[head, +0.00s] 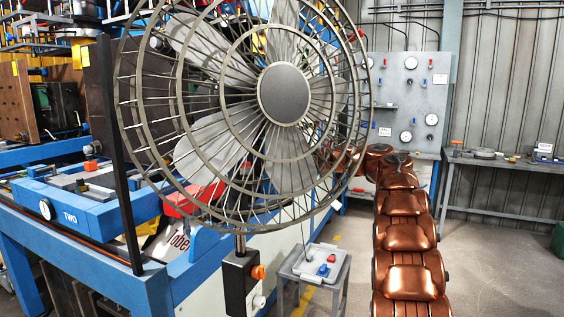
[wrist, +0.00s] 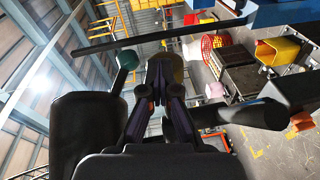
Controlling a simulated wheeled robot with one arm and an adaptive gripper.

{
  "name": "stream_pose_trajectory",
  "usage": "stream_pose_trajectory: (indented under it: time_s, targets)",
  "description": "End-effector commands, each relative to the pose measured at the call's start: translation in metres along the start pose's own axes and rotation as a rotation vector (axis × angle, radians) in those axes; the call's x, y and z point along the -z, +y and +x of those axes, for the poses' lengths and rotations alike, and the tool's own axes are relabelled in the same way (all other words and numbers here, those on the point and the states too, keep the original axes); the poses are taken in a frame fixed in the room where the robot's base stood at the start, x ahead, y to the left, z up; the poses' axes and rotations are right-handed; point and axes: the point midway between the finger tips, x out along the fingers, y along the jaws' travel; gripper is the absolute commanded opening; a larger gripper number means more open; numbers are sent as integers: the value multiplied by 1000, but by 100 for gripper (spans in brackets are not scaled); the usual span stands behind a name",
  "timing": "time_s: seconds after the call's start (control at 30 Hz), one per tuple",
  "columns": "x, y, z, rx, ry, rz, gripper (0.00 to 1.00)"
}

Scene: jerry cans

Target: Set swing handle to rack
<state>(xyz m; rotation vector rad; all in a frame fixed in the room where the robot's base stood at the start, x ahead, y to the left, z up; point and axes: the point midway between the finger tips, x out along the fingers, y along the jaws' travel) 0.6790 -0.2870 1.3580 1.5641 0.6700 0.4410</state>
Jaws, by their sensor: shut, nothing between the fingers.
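My gripper (wrist: 166,65) shows in the wrist view with its dark fingers close together and nothing held between them. I cannot pick out its fingertips in the head view. No swing handle can be told for sure in either view. In the wrist view a long dark bar (wrist: 150,39) crosses beyond the fingertips, apart from them as far as I can see; I cannot tell what it belongs to. No rack for the handle can be singled out; blue-framed shelving with items (head: 50,40) stands at the upper left of the head view.
A large caged fan (head: 284,93) blocks much of the head view. A blue workbench (head: 82,205) stands left, a small grey stool (head: 315,262) lower centre, a grey side table (head: 495,166) right. The wrist view shows a yellow bin (wrist: 285,52).

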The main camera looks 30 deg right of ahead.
Motion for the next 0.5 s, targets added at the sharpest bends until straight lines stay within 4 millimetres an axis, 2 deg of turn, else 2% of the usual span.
stream_pose_trajectory:
  time_s: [0.5]
  targets:
    - [0,0,-3,1,1,-1,0]
